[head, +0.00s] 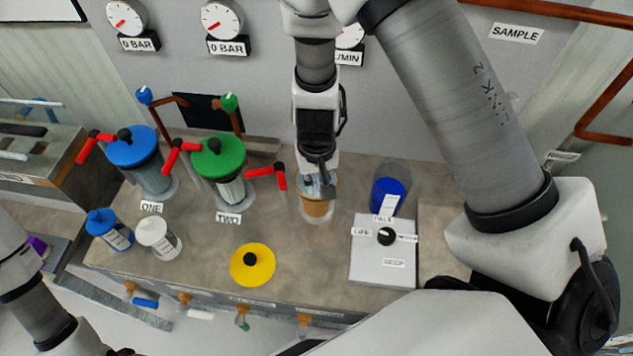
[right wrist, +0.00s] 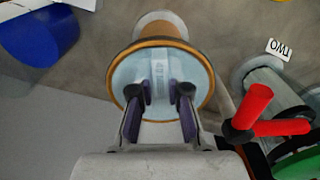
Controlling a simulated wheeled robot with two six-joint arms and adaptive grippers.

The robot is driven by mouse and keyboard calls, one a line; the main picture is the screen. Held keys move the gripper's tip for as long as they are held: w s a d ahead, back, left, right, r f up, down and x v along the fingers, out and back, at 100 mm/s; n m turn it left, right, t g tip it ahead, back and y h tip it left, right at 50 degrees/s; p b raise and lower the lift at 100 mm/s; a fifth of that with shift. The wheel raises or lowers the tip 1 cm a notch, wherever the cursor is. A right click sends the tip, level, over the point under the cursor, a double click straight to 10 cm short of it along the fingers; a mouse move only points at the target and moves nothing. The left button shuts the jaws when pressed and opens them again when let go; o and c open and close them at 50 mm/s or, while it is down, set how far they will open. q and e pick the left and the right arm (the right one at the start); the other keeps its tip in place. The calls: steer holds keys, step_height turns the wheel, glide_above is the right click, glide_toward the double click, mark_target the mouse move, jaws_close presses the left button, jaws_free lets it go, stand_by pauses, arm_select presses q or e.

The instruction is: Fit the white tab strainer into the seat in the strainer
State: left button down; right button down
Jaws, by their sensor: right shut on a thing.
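The strainer (head: 316,210) is a clear, lidless pot with orange-brown inside, at the middle of the bench in the head view. My right gripper (head: 320,188) points down over its mouth. In the right wrist view my right gripper (right wrist: 160,98) has its dark pads shut on the upright tab of the white tab strainer (right wrist: 160,70). The pale round top of this piece lies within the orange-brown rim (right wrist: 209,85). I cannot tell whether it rests on the seat, which is hidden. My left arm shows at the lower left of the head view; its gripper is out of view.
A yellow lid (head: 252,265) lies on the bench in front. Strainers with blue (head: 133,147) and green (head: 217,157) lids stand left, with red-handled valves; one handle (head: 281,175) is close to my gripper. A blue cup (head: 388,195) and a grey box (head: 372,262) stand right.

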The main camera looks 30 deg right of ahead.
steer(key=c, duration=1.4)
jaws_free()
steer(key=shift+r, duration=0.15)
steer(key=shift+s, duration=0.1)
steer(key=shift+r, duration=0.25)
step_height(320, 180, up, 12)
steer(key=shift+f+p, duration=0.25)
steer(key=shift+p, duration=0.45)
